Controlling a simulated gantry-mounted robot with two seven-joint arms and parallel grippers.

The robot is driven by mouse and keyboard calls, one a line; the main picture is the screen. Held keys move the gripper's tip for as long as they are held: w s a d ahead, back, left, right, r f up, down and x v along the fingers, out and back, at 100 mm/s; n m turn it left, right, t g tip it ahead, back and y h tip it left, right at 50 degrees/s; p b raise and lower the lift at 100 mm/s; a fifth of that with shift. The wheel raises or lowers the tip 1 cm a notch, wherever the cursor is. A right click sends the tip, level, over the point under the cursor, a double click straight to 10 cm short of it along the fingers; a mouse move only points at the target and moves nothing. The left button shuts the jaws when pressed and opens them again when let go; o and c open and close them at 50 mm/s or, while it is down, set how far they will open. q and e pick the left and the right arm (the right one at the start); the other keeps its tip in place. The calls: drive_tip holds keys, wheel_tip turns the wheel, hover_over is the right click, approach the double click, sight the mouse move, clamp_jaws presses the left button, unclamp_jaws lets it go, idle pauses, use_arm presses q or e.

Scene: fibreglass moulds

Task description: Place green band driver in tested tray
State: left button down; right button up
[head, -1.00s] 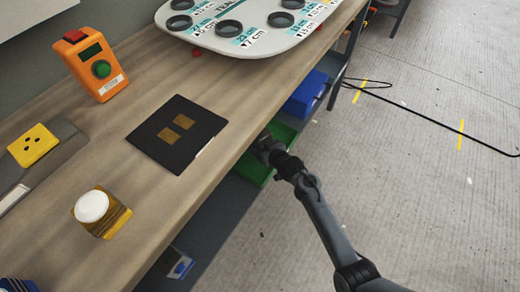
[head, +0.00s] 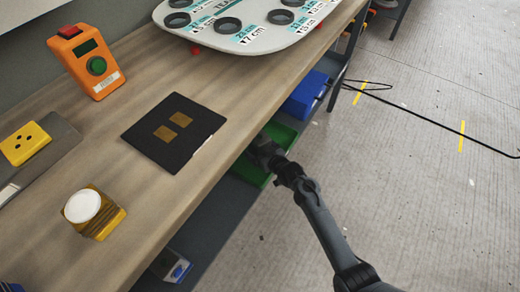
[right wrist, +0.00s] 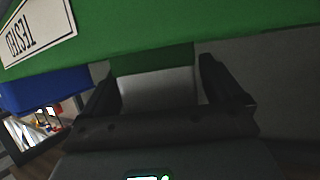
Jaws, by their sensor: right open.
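The green tray (head: 281,133) sits below the bench's front edge. In the right wrist view, its green wall (right wrist: 180,25) fills the top, with a white label reading TESTED (right wrist: 38,32) in reversed-looking letters. My right gripper (head: 262,148) is at the tray and partly covers it. In the wrist view its two fingers (right wrist: 160,85) stand apart. Between them shows a pale grey block with a dark green band (right wrist: 155,88), which looks like the green band driver. It is dim, and I cannot tell whether it touches the tray. My left gripper is out of view.
A blue bin (head: 305,95) stands beside the green tray. The bench (head: 150,210) above holds a black mat (head: 172,132), an orange tester (head: 88,62), a yellow socket block (head: 25,145) and a white-capped jar (head: 90,212). The floor at right is mostly clear.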

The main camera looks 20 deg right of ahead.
drive_tip(key=shift+r, duration=0.15)
drive_tip(key=shift+s+r+p, duration=0.2)
drive_tip(key=shift+p, duration=0.15)
drive_tip(key=s+r+g+h+p, duration=0.1)
drive_tip(key=s+r+g+p, duration=0.2)
drive_tip(key=s, duration=1.6)
drive_tip(key=s+d+r+g+h+p, duration=0.1)
drive_tip(key=s+r+g+p, duration=0.2)
drive_tip(key=s, duration=1.6)
wheel_tip(320, 180, up, 6)
drive_tip(key=g, duration=0.3)
drive_tip(key=shift+s+m+h, duration=0.3)
drive_tip(key=shift+s+h, duration=0.05)
drive_tip(key=shift+h, duration=0.05)
